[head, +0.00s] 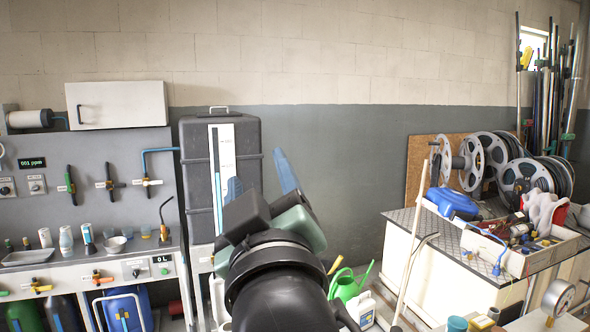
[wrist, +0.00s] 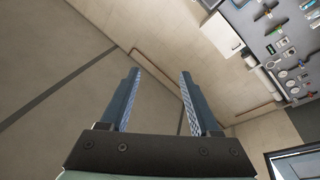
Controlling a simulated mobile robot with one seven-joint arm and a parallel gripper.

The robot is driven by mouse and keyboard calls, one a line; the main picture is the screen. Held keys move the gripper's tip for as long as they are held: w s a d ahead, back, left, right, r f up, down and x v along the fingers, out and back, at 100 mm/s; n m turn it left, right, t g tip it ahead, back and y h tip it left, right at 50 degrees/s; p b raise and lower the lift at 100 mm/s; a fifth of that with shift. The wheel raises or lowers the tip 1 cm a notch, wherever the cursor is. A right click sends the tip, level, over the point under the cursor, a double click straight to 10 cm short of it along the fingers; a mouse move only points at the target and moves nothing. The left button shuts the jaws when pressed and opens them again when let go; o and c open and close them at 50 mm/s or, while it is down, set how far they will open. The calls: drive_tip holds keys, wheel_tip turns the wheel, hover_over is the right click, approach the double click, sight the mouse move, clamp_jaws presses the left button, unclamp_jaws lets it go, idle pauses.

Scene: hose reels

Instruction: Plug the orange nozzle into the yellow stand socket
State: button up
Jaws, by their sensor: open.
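My gripper (head: 257,168) is raised in the middle of the head view, with its two blue fingers apart and pointing up. In the wrist view the gripper (wrist: 160,76) is open, with nothing between its fingers and bare wall beyond. I cannot pick out the orange nozzle or the yellow stand socket with certainty in either view. Small red, orange and yellow parts show among the items in a low crate (head: 513,263) at the right of the head view, too small to identify.
Metal reels (head: 480,160) and a blue container (head: 452,201) stand on the right bench (head: 428,222). A green watering can (head: 345,287) is on the floor. A dark tall case (head: 250,160) stands behind my gripper. A valve panel (head: 85,150) and counter fill the left.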

drive_tip(key=s+d+r+m+t+h, duration=0.4)
drive_tip(key=s+r+m+t, duration=0.2)
drive_tip(key=s+r+m, duration=0.3)
drive_tip(key=s+r, duration=0.1)
drive_tip(key=s, duration=0.3)
drive_tip(key=shift+r+t, duration=0.3)
drive_tip(key=shift+t, duration=0.1)
drive_tip(key=shift+w, duration=0.1)
